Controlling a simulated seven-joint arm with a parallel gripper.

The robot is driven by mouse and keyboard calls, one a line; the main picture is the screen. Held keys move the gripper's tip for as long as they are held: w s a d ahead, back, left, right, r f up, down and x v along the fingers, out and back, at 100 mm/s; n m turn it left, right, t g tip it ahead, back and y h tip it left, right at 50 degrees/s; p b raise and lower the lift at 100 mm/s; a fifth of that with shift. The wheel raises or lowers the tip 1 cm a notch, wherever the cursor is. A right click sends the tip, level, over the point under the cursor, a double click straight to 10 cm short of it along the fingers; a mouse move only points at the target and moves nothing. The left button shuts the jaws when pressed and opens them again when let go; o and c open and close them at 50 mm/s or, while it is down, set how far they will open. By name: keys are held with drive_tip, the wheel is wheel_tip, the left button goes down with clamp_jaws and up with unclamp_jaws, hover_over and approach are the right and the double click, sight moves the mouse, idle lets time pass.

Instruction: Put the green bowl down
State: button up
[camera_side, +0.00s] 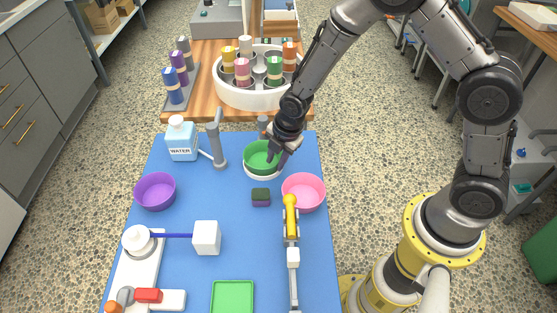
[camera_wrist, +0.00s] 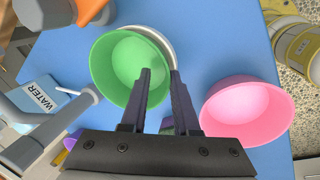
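The green bowl (camera_side: 261,155) is upright in the side view, just over or on a white dish (camera_side: 263,177) near the blue mat's far right part. In the wrist view the green bowl (camera_wrist: 113,83) hides most of the white dish (camera_wrist: 162,38), whose rim shows at its upper right. My gripper (camera_side: 275,157) points down at the bowl's right side. In the wrist view my gripper's fingers (camera_wrist: 160,75) straddle the bowl's wall, one inside and one outside, with a gap between the tips. I cannot tell whether they press on the wall or whether the bowl touches the dish.
A pink bowl (camera_side: 303,192) stands close at the right. A dark sponge-like block (camera_side: 261,197) lies in front. A grey post (camera_side: 217,146) and a water jug (camera_side: 182,140) stand left, a purple bowl (camera_side: 155,191) further left. A round white rack (camera_side: 243,97) stands behind.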

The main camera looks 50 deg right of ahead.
drive_tip(key=shift+s+d+f+g, duration=0.1)
drive_tip(key=shift+s+f+g, duration=0.2)
drive_tip(key=shift+s+f, duration=0.45)
drive_tip(key=shift+r, duration=0.65)
wheel_tip(320, 180, up, 12)
drive_tip(key=s, duration=0.2)
drive_tip(key=s+d+r+m+t, duration=0.2)
drive_tip(key=s+d+r+m, duration=0.3)
drive_tip(key=s+r+m, duration=0.6)
drive_tip(key=s+d+r+m+t, duration=0.1)
drive_tip(key=s+d+r+m, duration=0.1)
drive_tip(key=s+m, duration=0.6)
drive_tip(key=shift+s+d+r, duration=0.3)
drive_tip(key=shift+s+r, duration=0.4)
drive_tip(key=shift+s, duration=0.45)
drive_tip(key=shift+o, duration=0.3)
